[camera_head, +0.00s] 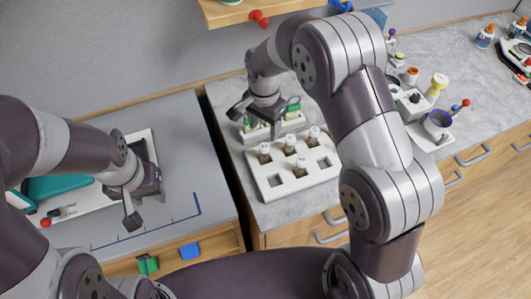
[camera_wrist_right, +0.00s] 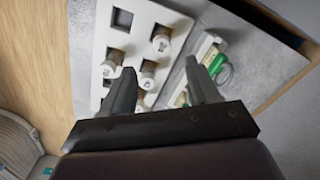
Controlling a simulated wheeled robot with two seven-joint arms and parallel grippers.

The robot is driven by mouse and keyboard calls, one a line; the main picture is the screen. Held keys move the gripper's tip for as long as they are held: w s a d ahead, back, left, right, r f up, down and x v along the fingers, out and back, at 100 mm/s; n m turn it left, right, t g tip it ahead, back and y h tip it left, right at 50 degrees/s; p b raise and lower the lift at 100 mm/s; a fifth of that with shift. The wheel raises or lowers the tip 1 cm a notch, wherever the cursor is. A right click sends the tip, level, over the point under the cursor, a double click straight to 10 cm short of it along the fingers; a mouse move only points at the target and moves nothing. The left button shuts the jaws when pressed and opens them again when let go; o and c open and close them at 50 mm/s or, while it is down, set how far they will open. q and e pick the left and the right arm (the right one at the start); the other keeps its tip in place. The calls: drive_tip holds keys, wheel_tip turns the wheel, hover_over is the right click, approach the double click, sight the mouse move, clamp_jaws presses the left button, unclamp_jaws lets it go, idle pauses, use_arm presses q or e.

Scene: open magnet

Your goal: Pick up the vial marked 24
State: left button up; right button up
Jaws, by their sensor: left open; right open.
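Several brown vials with white caps stand upright in a white rack (camera_head: 268,190) on the grey counter. They include a front vial (camera_head: 300,168), a left vial (camera_head: 264,153) and a back right vial (camera_head: 314,136). The right wrist view shows cap marks on one vial (camera_wrist_right: 161,38) and another vial (camera_wrist_right: 148,74), but I cannot read which is 24. My right gripper (camera_head: 258,110) is open and empty behind the rack; its fingers (camera_wrist_right: 163,88) show apart, overlapping the rack's edge in the wrist view. My left gripper (camera_head: 144,207) is open and empty above the left desk.
A white holder with green items (camera_head: 293,106) stands behind the rack, close to my right gripper. A purple-rimmed cup (camera_head: 438,124) and a yellow item (camera_head: 438,84) stand to the right. A teal object (camera_head: 58,187) lies on the left desk. A gap separates the two surfaces.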

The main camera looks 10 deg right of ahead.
sight(265, 146)
drive_tip(key=f, duration=0.2)
drive_tip(key=f+p, duration=0.1)
drive_tip(key=f, duration=0.1)
drive_tip(key=shift+d, duration=0.25)
drive_tip(key=shift+w+a+f+p, duration=0.1)
drive_tip(key=shift+a+f+p, duration=0.35)
drive_tip(key=shift+f, duration=0.6)
drive_tip(key=f+p, duration=0.2)
drive_tip(key=f, duration=0.2)
drive_tip(key=shift+d+f, duration=0.15)
drive_tip(key=shift+d, duration=0.05)
drive_tip(key=shift+d+f, duration=0.1)
drive_tip(key=shift+f, duration=0.4)
drive_tip(key=shift+w, duration=0.1)
drive_tip(key=shift+a, duration=0.2)
drive_tip(key=c, duration=0.8)
drive_tip(key=shift+r, duration=0.1)
clamp_jaws()
drive_tip(key=shift+d, duration=0.1)
